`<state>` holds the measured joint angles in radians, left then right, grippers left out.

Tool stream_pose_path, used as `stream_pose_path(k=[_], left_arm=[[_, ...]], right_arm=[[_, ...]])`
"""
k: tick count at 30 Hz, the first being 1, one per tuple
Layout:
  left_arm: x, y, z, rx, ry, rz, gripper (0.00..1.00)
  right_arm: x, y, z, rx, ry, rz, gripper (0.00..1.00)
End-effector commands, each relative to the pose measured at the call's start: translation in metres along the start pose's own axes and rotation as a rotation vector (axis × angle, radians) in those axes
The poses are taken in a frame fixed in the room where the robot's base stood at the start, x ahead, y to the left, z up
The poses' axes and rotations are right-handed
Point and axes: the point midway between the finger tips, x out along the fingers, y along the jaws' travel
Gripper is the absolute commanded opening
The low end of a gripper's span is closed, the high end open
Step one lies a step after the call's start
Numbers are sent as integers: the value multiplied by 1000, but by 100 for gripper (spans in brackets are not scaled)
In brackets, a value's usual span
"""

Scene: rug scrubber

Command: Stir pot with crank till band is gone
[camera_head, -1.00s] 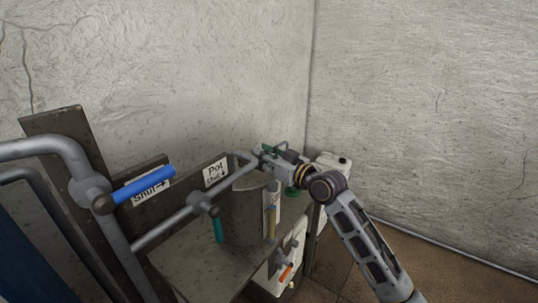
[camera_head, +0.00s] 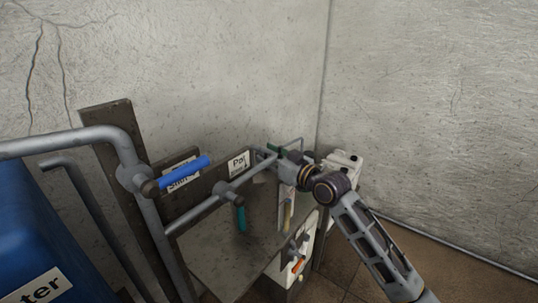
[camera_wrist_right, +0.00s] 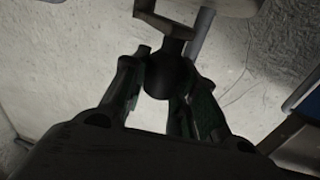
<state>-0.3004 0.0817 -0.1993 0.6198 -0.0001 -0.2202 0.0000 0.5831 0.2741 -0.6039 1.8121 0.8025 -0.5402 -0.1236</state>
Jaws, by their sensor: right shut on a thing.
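My right gripper (camera_head: 284,152) reaches over the far end of the bench, beside the pipe's outlet end. In the right wrist view its two dark green fingers are closed around a dark round knob (camera_wrist_right: 170,77), which has a bracket-like arm (camera_wrist_right: 163,24) above it. This appears to be the crank's handle. The pot is hard to make out against the grey bench, below the "Pot" label (camera_head: 239,164). A pale upright strip (camera_head: 287,208) with a yellowish part stands below the gripper. The pot's inside and any band are not visible. My left gripper is out of view.
A grey pipe (camera_head: 184,224) carries a valve with a blue lever (camera_head: 184,173) and one with a teal lever (camera_head: 241,219). A blue tank (camera_head: 30,245) stands at the lower left. A white panel with small levers (camera_head: 290,262) is on the bench front. Walls close the far corner.

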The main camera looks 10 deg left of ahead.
Motion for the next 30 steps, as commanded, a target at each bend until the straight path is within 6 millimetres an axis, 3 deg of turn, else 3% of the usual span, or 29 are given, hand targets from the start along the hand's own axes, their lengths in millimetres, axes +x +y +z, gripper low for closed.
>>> stream_pose_path(k=[9,10,15,30], left_arm=[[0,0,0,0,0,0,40],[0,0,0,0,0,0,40],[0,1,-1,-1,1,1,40],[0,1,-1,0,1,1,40]], right_arm=[[0,-2,1,6,0,-3,0],[0,-2,1,6,0,-3,30],[0,-1,1,3,0,-2,51],[-4,1,0,0,0,1,51]])
